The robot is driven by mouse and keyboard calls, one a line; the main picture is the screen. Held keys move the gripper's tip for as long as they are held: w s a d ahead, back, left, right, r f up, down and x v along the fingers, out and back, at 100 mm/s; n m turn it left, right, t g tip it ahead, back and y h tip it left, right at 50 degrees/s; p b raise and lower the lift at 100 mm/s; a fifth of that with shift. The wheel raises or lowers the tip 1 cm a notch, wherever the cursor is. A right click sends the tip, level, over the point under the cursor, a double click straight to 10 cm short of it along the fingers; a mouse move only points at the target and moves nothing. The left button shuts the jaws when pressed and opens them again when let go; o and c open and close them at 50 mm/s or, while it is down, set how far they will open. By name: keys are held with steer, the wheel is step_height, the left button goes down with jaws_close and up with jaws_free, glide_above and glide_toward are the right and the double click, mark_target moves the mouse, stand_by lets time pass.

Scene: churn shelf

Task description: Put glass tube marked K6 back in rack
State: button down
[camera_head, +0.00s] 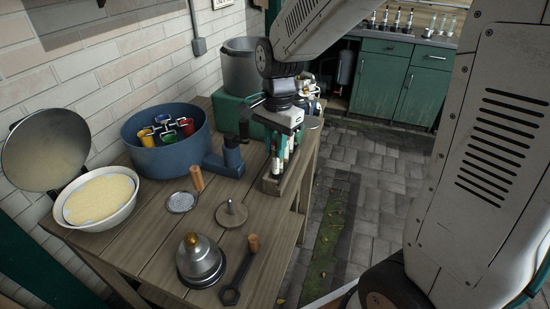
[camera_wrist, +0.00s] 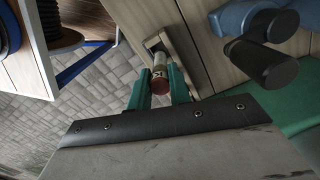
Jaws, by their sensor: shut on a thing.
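My gripper (camera_wrist: 160,88) has its green fingers closed around a glass tube with a reddish-brown end (camera_wrist: 160,86). A pale band with dark marking shows on the tube, but I cannot read it surely. The tube end points towards the wrist camera. Beyond it lies the narrow wooden rack (camera_wrist: 185,55). In the head view the rack (camera_head: 271,186) stands along the table's right edge, with my gripper (camera_head: 284,150) right over it. Pale tube shapes show between and beside the fingers. Whether the held tube's lower end is inside a rack hole is hidden.
The wooden table (camera_head: 150,262) also bears a blue tub (camera_head: 165,160), a blue pipe piece (camera_head: 233,155), a bowl (camera_head: 100,198), a metal bell-shaped part (camera_head: 200,262) and a wrench (camera_head: 238,278). A grey pot (camera_head: 240,70) stands behind. Paved floor (camera_head: 370,165) lies open to the right.

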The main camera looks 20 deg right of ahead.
mark_target(276, 175)
steer(key=f, duration=0.4)
steer(key=shift+s+f, duration=0.15)
steer(key=shift+s, duration=0.05)
steer(key=c, duration=1.3)
jaws_free()
steer(key=shift+w, duration=0.1)
steer(key=shift+r, duration=0.35)
steer(key=r, duration=1.1)
steer(key=shift+w+d+r, duration=0.2)
steer(key=shift+d+r, duration=0.15)
steer(key=shift+s+f+n, duration=0.2)
steer(key=shift+s+n, duration=0.1)
steer(key=shift+n, duration=0.6)
steer(key=s+d+r+n+t, duration=0.1)
steer(key=s+n, duration=0.9)
steer(key=s, duration=1.2)
steer(key=shift+d+r+n+t+h, duration=0.4)
steer(key=shift+d+r, duration=0.2)
